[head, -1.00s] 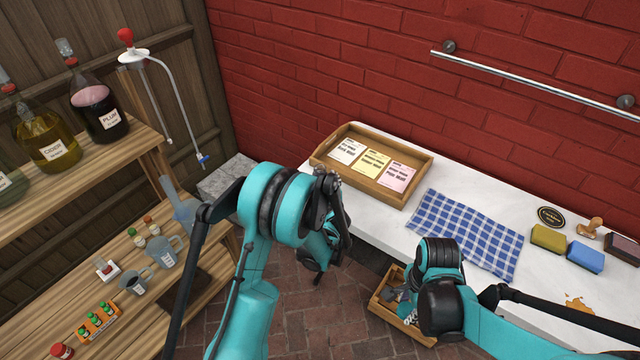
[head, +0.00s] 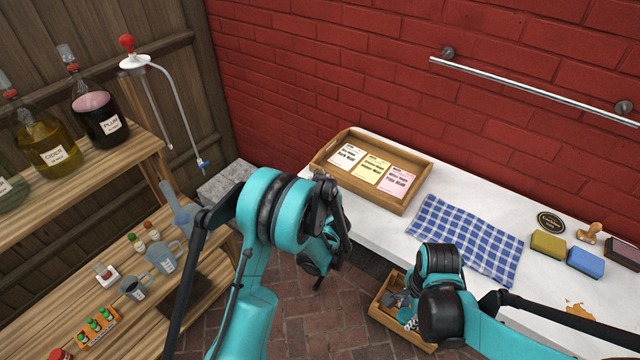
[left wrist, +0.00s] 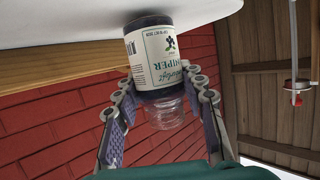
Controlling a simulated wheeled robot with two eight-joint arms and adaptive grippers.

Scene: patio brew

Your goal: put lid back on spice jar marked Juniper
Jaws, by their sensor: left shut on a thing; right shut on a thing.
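The spice jar (left wrist: 153,55) labelled Juniper shows in the left wrist view, with its lettering upside down in the picture. It has dark contents and a clear glass end (left wrist: 168,112) towards my gripper. My left gripper (left wrist: 166,95) is shut on the jar, with one finger on each side. In the head view my left gripper (head: 322,262) is beside the front edge of the white counter, and the jar is hidden there. My right arm reaches over a wooden crate (head: 374,312); its gripper is mostly hidden behind the arm. No lid can be made out.
The white counter (head: 385,232) carries a wooden tray (head: 372,205) with cards, a checked cloth (head: 465,240), and sponges (head: 548,243). Wooden shelves (head: 150,135) with bottles and small jars stand at left. Brick floor (head: 300,325) shows between the arms.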

